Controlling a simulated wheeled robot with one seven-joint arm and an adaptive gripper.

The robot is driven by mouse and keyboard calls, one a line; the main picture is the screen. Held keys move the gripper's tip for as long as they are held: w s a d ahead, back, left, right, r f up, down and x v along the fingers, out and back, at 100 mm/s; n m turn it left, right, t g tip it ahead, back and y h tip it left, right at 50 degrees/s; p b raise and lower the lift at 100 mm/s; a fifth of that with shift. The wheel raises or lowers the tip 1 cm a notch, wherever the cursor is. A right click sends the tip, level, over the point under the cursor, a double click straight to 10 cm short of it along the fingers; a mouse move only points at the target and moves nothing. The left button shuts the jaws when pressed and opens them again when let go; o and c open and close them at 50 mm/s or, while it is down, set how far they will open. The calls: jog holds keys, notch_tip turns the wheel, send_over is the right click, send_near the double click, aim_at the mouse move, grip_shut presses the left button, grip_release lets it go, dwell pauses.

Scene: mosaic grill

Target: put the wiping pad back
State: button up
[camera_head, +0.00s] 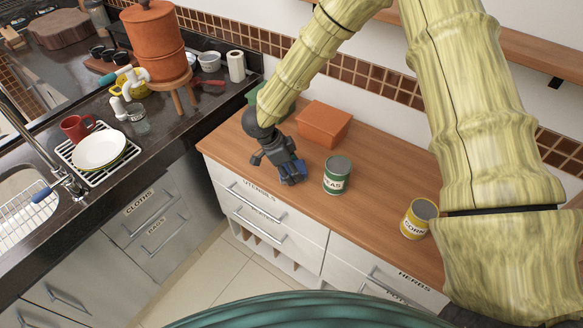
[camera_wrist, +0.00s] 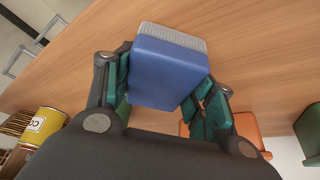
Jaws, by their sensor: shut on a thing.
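The wiping pad (camera_wrist: 168,68) is a blue block with a grey rough face. In the wrist view it sits between the two green-padded fingers of my gripper (camera_wrist: 165,85), which is shut on it. In the head view my gripper (camera_head: 290,172) is low over the left part of the wooden counter, left of the green peas can. A small blue part of the pad (camera_head: 301,166) shows there at the fingertips; the rest is hidden by the gripper. I cannot tell whether the pad touches the counter.
On the wooden counter (camera_head: 375,160) stand a green peas can (camera_head: 337,175), a yellow corn can (camera_head: 418,218) and an orange box (camera_head: 324,124). A green thing (camera_head: 254,95) is partly behind my arm. The dark counter at left holds a dish rack, white plate (camera_head: 99,150) and red mug (camera_head: 76,127).

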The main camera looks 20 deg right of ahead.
jog(key=shift+f, duration=0.1)
jog(key=o, duration=1.1)
jog(key=shift+c, duration=0.2)
jog(key=b+v, duration=0.3)
jog(key=v, duration=0.9)
jog(key=shift+b, duration=0.3)
